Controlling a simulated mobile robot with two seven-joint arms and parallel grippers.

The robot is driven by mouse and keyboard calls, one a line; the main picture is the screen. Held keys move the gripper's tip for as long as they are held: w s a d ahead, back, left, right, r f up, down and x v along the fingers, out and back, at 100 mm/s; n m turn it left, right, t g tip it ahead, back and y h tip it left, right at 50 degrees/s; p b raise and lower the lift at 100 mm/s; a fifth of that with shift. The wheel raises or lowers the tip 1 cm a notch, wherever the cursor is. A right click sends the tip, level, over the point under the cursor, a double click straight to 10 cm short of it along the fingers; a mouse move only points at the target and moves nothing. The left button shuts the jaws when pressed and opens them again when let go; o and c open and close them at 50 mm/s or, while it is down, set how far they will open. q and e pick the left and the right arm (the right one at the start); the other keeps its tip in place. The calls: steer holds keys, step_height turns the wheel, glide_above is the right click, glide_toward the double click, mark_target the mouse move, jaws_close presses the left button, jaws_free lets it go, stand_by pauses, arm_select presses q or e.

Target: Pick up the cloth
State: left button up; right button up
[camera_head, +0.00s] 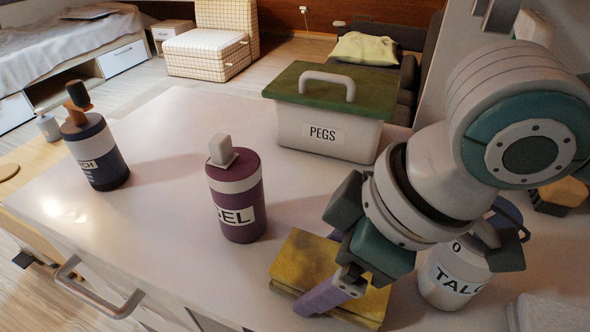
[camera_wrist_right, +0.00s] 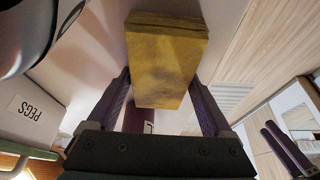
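The cloth (camera_head: 305,262) is a yellow, folded, block-like stack lying flat on the white counter. It also shows in the wrist view (camera_wrist_right: 166,60). My right gripper (camera_head: 325,296) reaches in from the right, its purple fingers over the front part of the cloth. In the wrist view my right gripper (camera_wrist_right: 165,100) has its fingers spread wide, with the cloth seen between and beyond them and nothing held. Contact cannot be told. My left gripper is not in the head view; two purple bars (camera_wrist_right: 286,148) at the wrist view's lower right look like its fingers.
A purple GEL bottle (camera_head: 238,195) stands left of the cloth, and a white TALC container (camera_head: 452,278) stands close on its right. A green-lidded PEGS box (camera_head: 325,130) is behind. A dark pump bottle (camera_head: 95,155) stands far left. The counter between the bottles is clear.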

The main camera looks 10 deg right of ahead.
steer(key=c, duration=0.6)
steer(key=shift+c, duration=0.2)
